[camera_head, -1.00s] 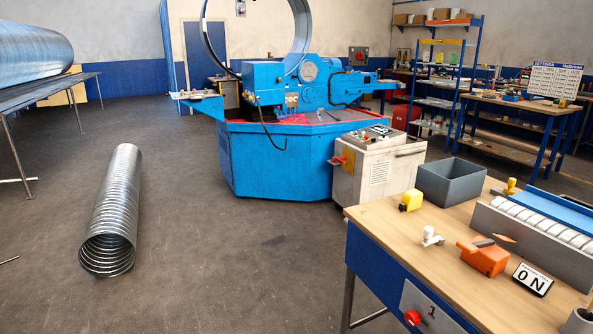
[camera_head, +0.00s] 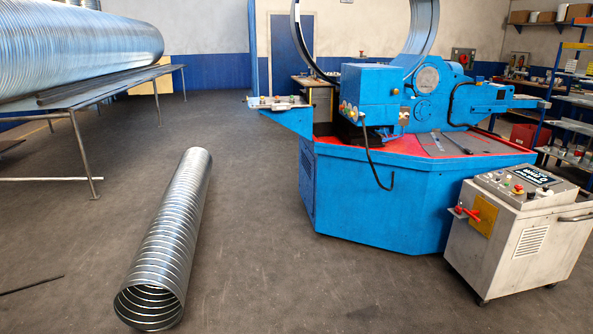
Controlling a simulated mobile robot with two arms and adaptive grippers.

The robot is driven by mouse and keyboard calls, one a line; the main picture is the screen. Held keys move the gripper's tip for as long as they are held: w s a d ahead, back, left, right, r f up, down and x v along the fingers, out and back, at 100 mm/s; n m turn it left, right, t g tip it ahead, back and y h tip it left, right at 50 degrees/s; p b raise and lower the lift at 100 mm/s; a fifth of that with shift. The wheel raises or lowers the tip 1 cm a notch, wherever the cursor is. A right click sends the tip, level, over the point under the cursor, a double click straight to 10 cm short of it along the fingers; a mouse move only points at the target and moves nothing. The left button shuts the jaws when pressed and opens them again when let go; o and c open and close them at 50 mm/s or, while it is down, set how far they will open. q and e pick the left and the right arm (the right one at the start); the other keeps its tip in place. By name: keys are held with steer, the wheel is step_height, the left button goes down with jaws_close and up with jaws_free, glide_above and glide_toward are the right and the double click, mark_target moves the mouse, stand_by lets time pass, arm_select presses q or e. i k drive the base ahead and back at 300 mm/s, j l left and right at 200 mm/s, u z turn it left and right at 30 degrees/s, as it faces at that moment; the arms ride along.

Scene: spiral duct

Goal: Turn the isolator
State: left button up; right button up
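A red rotary handle (camera_head: 467,212) sits on a yellow plate (camera_head: 485,217) on the left side of the grey-white control cabinet (camera_head: 520,240). It looks like the isolator, and it points roughly sideways; its exact setting is too small to read. A grey box with a red part (camera_head: 463,57) is also on the back wall, small and far off. Neither of my grippers is in view.
The blue spiral duct machine (camera_head: 385,200) with a large metal ring stands left of the cabinet. A spiral duct (camera_head: 170,240) lies on the floor at left. A rack (camera_head: 90,90) holds a larger duct behind it. Dark floor is clear between duct and machine.

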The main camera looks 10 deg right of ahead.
mark_target(472, 213)
steer(key=i+l+z, duration=0.1)
steer(key=i+z, duration=0.35)
steer(key=i+j+z, duration=0.15)
steer(key=i+z, duration=0.3)
steer(key=i, duration=0.2)
steer(key=i+j+z, duration=0.3)
steer(key=i+z, duration=0.15)
steer(key=i+l+z, duration=0.15)
steer(key=i+z, duration=0.35)
steer(key=i, duration=0.15)
steer(key=i+j+z, duration=0.1)
steer(key=i+z, duration=0.4)
steer(key=i+u, duration=0.2)
steer(key=i, duration=0.35)
steer(key=i+l+u, duration=0.25)
steer(key=i, duration=0.25)
steer(key=i+l+u, duration=0.2)
steer(key=i, duration=0.35)
